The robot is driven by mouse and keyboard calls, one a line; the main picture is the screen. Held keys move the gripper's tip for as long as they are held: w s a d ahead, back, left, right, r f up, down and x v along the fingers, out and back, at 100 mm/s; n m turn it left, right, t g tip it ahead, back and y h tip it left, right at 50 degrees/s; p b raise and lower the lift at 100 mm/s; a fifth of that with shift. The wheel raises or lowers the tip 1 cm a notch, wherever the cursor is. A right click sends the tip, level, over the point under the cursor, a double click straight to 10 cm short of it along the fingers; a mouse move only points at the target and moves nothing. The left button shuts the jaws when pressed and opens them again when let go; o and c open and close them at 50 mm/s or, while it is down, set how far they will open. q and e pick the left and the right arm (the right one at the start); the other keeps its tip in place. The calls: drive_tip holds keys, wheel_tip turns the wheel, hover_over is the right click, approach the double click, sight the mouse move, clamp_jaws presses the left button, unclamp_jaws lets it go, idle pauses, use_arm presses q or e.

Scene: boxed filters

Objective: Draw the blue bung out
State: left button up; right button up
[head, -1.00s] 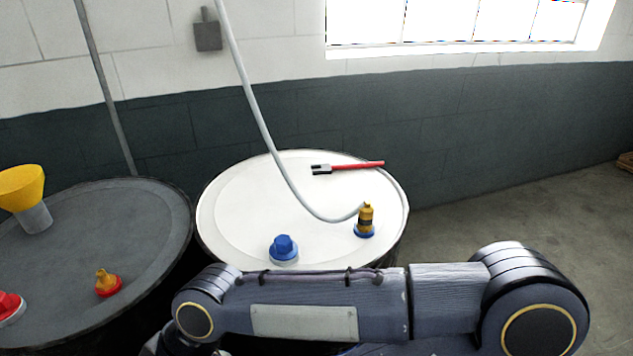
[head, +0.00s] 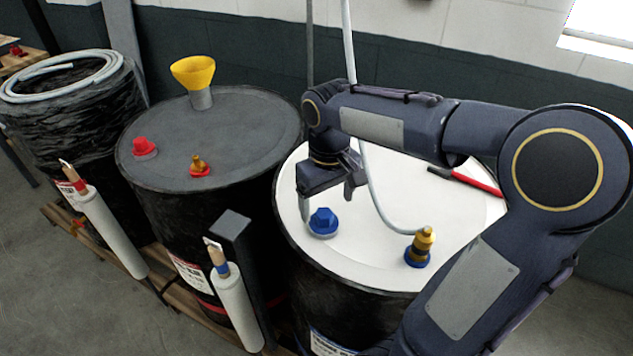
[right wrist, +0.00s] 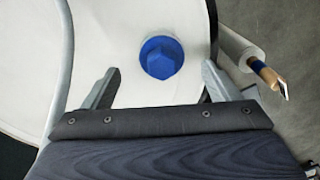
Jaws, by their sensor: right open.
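The blue bung (head: 323,221) sits in the white top of the right-hand drum (head: 350,255), near its left front edge. My right gripper (head: 328,204) is open above the drum top, just behind and beside the bung. In the right wrist view the bung (right wrist: 161,57) lies ahead of the gap between the two open fingers (right wrist: 158,85), roughly centred, and nothing is between the fingers. My left gripper is not in view.
A brass fitting (head: 424,241) on a blue base and a grey hose (head: 372,185) stand near the bung. A red-handled tool (head: 478,182) lies behind my arm. The dark drum (head: 245,125) carries a yellow funnel (head: 194,72) and a red bung (head: 145,146).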

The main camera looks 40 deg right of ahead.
sight(325, 214)
drive_tip(key=f, duration=0.3)
drive_tip(key=shift+w+a+f, duration=0.1)
drive_tip(key=shift+w+f, duration=0.15)
drive_tip(key=shift+f, duration=0.15)
drive_tip(key=shift+s+f, duration=0.1)
drive_tip(key=shift+f, duration=0.35)
drive_tip(key=c, duration=1.1)
drive_tip(key=shift+r+p, duration=2)
drive_tip(key=shift+r, duration=0.25)
drive_tip(key=shift+r, duration=0.15)
wheel_tip(325, 214, up, 3)
drive_tip(key=shift+f+p, duration=0.2)
drive_tip(key=shift+p, duration=1.05)
drive_tip(key=shift+r, duration=3.15)
